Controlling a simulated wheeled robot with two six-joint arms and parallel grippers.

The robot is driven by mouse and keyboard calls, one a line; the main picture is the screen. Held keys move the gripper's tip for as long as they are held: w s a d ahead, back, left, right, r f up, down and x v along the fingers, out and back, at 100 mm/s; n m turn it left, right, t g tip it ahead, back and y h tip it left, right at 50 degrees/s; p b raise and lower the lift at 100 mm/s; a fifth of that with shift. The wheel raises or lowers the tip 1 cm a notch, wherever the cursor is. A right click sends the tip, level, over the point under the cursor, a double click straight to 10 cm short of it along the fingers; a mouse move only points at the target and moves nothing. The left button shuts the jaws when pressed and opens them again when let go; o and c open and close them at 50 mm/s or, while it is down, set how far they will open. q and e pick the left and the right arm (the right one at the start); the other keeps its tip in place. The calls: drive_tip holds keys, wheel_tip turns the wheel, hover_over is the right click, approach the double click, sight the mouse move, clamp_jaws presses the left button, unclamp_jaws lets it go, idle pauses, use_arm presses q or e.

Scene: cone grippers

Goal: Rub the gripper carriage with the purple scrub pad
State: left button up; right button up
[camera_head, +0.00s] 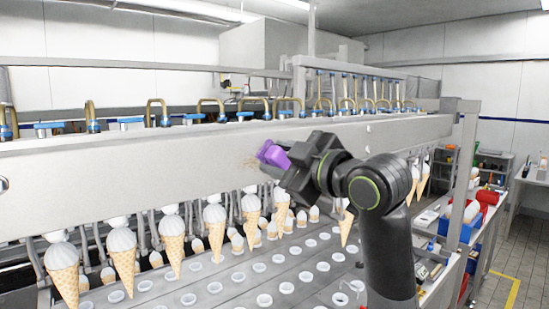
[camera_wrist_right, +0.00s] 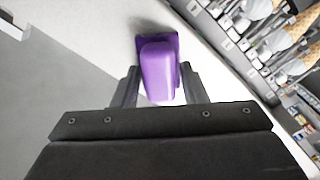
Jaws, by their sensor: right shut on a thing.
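The gripper carriage (camera_head: 130,167) is a long grey metal beam running across the head view, with a brownish smudge (camera_head: 250,162) on its front face. My right gripper (camera_head: 282,165) is shut on the purple scrub pad (camera_head: 272,154) in front of the carriage, just right of the smudge. In the right wrist view, the pad (camera_wrist_right: 158,72) sits between the two fingers, its far end at the pale carriage face. I cannot tell whether it touches. My left gripper is not in view.
Several ice cream cones (camera_head: 122,255) hang in a row below the carriage. Under them is a conveyor plate (camera_head: 235,285) with round holes and more cones behind. Blue-fitted hoses line the carriage top. Shelves with red and blue bins (camera_head: 457,222) stand at the right.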

sight(232, 162)
drive_tip(key=shift+w+d, duration=0.85)
drive_tip(key=shift+d, duration=0.2)
drive_tip(key=shift+s+a, duration=0.2)
drive_tip(key=shift+s+a+f+b, duration=0.1)
drive_tip(key=shift+s+a+b, duration=0.05)
drive_tip(key=shift+s+a, duration=0.3)
drive_tip(key=shift+s+a+f+b, duration=0.15)
drive_tip(key=shift+s+a, duration=0.1)
drive_tip(key=shift+a, duration=0.3)
drive_tip(key=shift+s+a+r, duration=0.2)
drive_tip(key=shift+s+a, duration=0.1)
drive_tip(key=shift+a, duration=0.1)
drive_tip(key=shift+s+a+f+b, duration=0.1)
drive_tip(key=shift+s+a+b, duration=0.5)
drive_tip(key=shift+a, duration=0.15)
drive_tip(key=shift+s+a, duration=0.4)
drive_tip(key=shift+a, duration=0.25)
drive_tip(key=shift+s+a+b, duration=0.55)
drive_tip(key=shift+a+b, duration=0.2)
drive_tip(key=shift+b, duration=0.2)
drive_tip(key=shift+s+a, duration=0.45)
drive_tip(key=shift+a, duration=0.15)
drive_tip(key=shift+d, duration=0.15)
